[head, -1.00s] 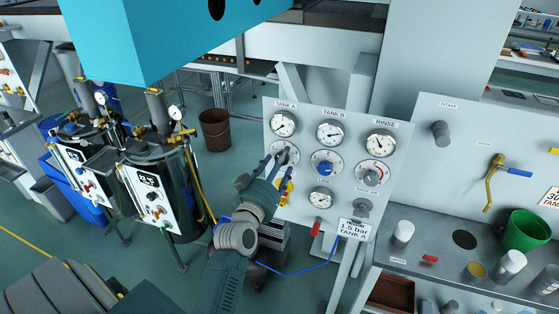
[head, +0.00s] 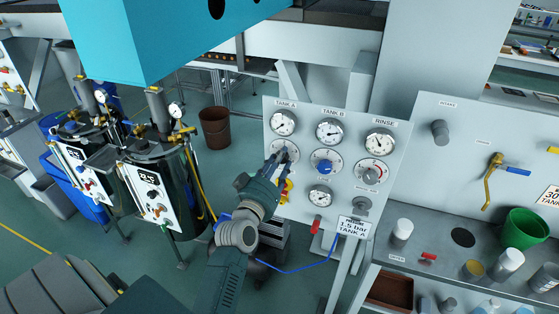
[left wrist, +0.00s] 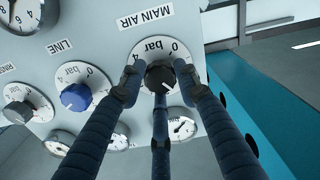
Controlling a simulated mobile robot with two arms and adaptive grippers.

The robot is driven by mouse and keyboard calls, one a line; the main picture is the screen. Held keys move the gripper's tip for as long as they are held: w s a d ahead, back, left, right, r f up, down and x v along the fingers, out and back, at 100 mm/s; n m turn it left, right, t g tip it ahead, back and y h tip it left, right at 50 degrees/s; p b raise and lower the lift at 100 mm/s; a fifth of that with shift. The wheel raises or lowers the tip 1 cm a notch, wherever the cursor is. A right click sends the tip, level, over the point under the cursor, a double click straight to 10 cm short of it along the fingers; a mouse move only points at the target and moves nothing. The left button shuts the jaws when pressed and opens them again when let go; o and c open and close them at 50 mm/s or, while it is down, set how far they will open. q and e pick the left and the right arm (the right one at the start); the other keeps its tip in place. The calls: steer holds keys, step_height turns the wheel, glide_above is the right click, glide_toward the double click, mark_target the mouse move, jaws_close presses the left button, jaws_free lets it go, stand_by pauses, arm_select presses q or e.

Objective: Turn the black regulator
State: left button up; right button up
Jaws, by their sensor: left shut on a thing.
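The black regulator (left wrist: 157,74) is a round knob on a white "bar" dial labelled MAIN AIR in the left wrist view. A white mark shows on its face. In the head view its dial (head: 291,148) sits below the TANK A gauge, with the knob mostly hidden by my fingers. My left gripper (head: 282,156) is shut on the knob, with its fingers around the rim in the left wrist view (left wrist: 160,82). My right gripper is not in view. A card (head: 354,228) at the panel's lower right reads 1.5 bar TANK A.
A blue regulator (head: 324,168) and a grey-knobbed red-marked dial (head: 371,174) stand to the right on the panel (head: 304,196). Gauges sit above and below. A yellow fitting (head: 284,190) and a red handle (head: 316,224) are close below my gripper.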

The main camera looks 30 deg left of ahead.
arm_select(q)
steer(key=shift+f, duration=0.1)
steer(key=o, duration=1.1)
steer(key=shift+o, duration=0.2)
steer(key=v, duration=1.2)
